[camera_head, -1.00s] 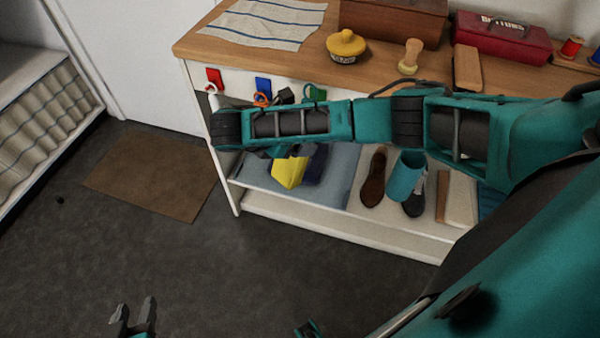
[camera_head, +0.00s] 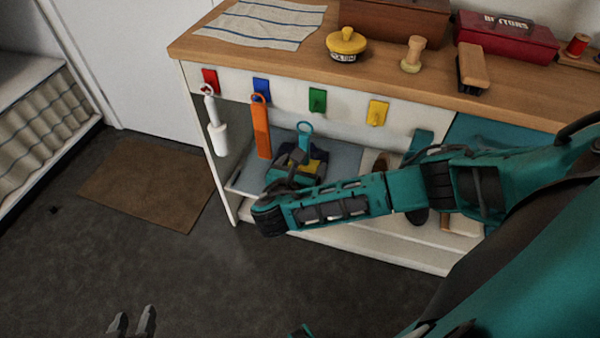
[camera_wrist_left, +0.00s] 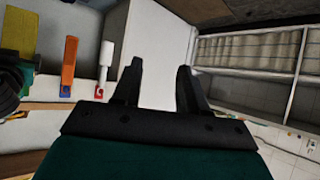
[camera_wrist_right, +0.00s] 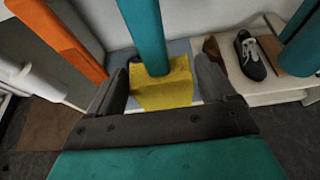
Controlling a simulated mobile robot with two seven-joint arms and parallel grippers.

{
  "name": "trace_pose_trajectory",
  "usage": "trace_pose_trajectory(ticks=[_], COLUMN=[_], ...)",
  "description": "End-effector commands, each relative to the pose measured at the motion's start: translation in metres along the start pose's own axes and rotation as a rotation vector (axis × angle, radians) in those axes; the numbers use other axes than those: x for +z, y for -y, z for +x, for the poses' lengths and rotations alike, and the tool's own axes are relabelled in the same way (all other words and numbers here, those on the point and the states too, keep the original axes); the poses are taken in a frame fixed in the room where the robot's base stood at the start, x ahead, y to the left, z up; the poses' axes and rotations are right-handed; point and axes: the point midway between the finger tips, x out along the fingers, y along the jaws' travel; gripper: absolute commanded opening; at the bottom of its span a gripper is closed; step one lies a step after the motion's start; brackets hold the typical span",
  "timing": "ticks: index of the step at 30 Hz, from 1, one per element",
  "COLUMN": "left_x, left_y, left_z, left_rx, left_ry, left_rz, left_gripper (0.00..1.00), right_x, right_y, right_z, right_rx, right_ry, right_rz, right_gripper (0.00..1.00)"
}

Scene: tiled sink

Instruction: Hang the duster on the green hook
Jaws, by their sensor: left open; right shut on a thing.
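The duster has a teal handle with a loop at its top (camera_head: 304,134) and a yellow cloth head, clear in the right wrist view (camera_wrist_right: 165,88). My right gripper (camera_head: 297,164) is shut on the duster, partly hiding it. The duster is roughly upright in front of the shelf. Its loop is below and slightly left of the green hook (camera_head: 317,100), apart from it. The green hook is on the bench's white front and bears nothing. My left gripper (camera_head: 132,323) is open and empty, low over the floor; its fingers show in its wrist view (camera_wrist_left: 160,85).
A white tool hangs at the red hook (camera_head: 210,80), an orange one (camera_head: 261,128) at the blue hook (camera_head: 261,88). The yellow hook (camera_head: 378,112) is right of the green one. The wooden bench top (camera_head: 390,82) holds a brush, tin and boxes. Shoes are on the lower shelf.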

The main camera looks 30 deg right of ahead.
Motion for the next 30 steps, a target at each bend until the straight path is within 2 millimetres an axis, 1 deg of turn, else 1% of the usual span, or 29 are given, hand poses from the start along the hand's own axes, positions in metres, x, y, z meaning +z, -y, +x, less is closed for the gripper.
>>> trace_pose_trajectory(ticks=[3,11,22,30], left_x=[0.002,0.004,0.021,0.038], left_y=[-0.001,-0.001,-0.002,-0.002], left_z=[0.004,0.01,0.02,0.028], left_rx=[0.004,0.007,0.009,0.009], left_ry=[-0.005,-0.013,-0.011,-0.003], left_rz=[0.001,0.001,0.001,0.0], left_gripper=[0.43,0.43,0.43,0.43], right_x=[0.001,0.006,0.013,0.017], right_y=[0.0,0.0,0.0,0.0], right_z=[0.009,0.024,0.045,0.06], right_rx=[-0.001,0.0,0.0,-0.001], right_ry=[0.002,0.002,0.001,0.001], right_rz=[0.002,0.002,0.002,0.002], right_gripper=[0.59,0.59,0.59,0.59])
